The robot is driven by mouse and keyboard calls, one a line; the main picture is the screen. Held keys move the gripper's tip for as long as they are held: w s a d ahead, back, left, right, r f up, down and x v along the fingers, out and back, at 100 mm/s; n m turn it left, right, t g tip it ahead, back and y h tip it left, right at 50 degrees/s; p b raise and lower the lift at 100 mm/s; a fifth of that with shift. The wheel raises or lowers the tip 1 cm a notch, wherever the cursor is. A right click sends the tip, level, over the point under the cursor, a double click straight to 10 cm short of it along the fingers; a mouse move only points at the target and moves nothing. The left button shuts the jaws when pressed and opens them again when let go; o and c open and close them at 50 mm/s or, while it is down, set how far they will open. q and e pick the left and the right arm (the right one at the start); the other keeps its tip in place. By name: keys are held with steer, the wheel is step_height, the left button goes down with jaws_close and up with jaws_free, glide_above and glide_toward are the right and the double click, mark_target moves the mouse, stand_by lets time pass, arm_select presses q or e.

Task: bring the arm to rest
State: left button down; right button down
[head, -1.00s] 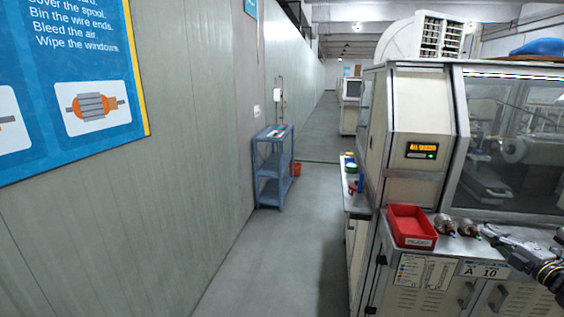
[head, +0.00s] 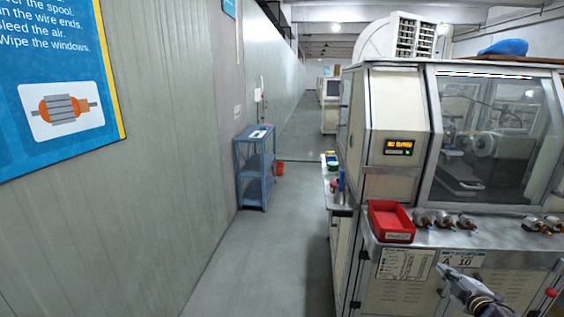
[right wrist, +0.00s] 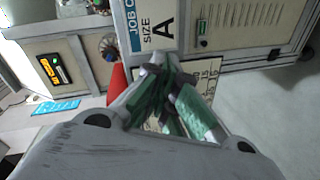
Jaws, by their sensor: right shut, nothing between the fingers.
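My right gripper (head: 443,268) is in front of the winding machine's lower cabinet (head: 420,282), below the ledge, near the label "A 10" (head: 462,259). In the right wrist view its fingers (right wrist: 165,75) come together at the tips, shut with nothing held. The machine's cabinet doors and the big "A" label (right wrist: 155,25) show beyond it. My left gripper is in neither view.
A red bin (head: 391,222) and several armatures (head: 445,220) lie on the machine's ledge. The aisle floor (head: 262,250) between wall and machine is clear.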

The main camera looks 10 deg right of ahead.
steer(key=s+a+f+m+g, duration=0.3)
steer(key=s+a+f, duration=0.25)
steer(key=a, duration=0.35)
steer(key=s+a+f+m+g, duration=0.3)
steer(key=s+a+f+m, duration=0.15)
steer(key=a+f, duration=0.3)
steer(key=s+a+r+m+g+y, duration=0.1)
steer(key=s+a+g+y, duration=0.15)
steer(key=s+a, duration=0.6)
steer(key=s+a+r+m+g+y, duration=0.1)
steer(key=s+a+r+g, duration=0.3)
steer(key=a, duration=0.8)
step_height(320, 180, down, 35)
steer(key=s, duration=0.3)
steer(key=s+d+f+g, duration=0.1)
steer(key=s+d+f, duration=0.1)
steer(key=s+f, duration=0.8)
steer(key=s+d+f, duration=0.2)
steer(key=s+f, duration=0.8)
steer(key=s, duration=0.2)
steer(key=shift+s+f+g, duration=0.15)
steer(key=shift+f+g, duration=0.1)
steer(key=shift+g, duration=0.1)
